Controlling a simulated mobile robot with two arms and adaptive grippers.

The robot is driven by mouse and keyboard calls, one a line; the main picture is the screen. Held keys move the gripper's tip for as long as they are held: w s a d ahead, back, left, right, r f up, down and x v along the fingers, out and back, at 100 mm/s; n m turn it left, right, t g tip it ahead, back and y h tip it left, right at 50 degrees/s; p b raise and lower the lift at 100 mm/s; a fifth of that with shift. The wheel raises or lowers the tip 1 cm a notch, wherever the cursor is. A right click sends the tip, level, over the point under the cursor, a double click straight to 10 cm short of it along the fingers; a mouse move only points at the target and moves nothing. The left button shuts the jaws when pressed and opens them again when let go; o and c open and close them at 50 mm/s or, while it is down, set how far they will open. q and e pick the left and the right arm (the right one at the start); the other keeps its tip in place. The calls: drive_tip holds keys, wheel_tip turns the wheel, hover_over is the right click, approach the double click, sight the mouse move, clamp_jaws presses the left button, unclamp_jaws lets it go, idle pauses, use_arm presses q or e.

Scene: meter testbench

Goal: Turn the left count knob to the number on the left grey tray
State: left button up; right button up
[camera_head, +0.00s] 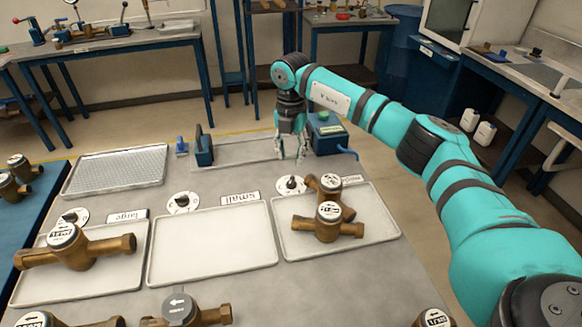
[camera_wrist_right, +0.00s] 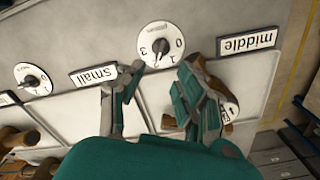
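The left count knob (camera_head: 75,216) is a white dial with a black grip behind the left grey tray (camera_head: 135,262); its pointer setting is too small to read. One brass meter (camera_head: 75,245) lies on that tray. The middle knob (camera_head: 183,202) and right knob (camera_head: 291,185) stand behind the other trays. My right gripper (camera_head: 290,155) hangs above the bench just behind the right knob, fingers down, apart and empty. In the wrist view the fingers (camera_wrist_right: 155,100) are spread, with the right knob (camera_wrist_right: 160,45) beyond them and the middle knob (camera_wrist_right: 32,78) at left. My left gripper is out of view.
The middle tray (camera_head: 212,245) is empty. The right tray (camera_head: 372,235) holds two brass meters (camera_head: 328,220). A ribbed tray (camera_head: 115,170) and a blue-ended test fixture (camera_head: 204,150) lie at the back. More meters stand along the front edge.

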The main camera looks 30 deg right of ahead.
drive_tip(key=shift+r, duration=1.45)
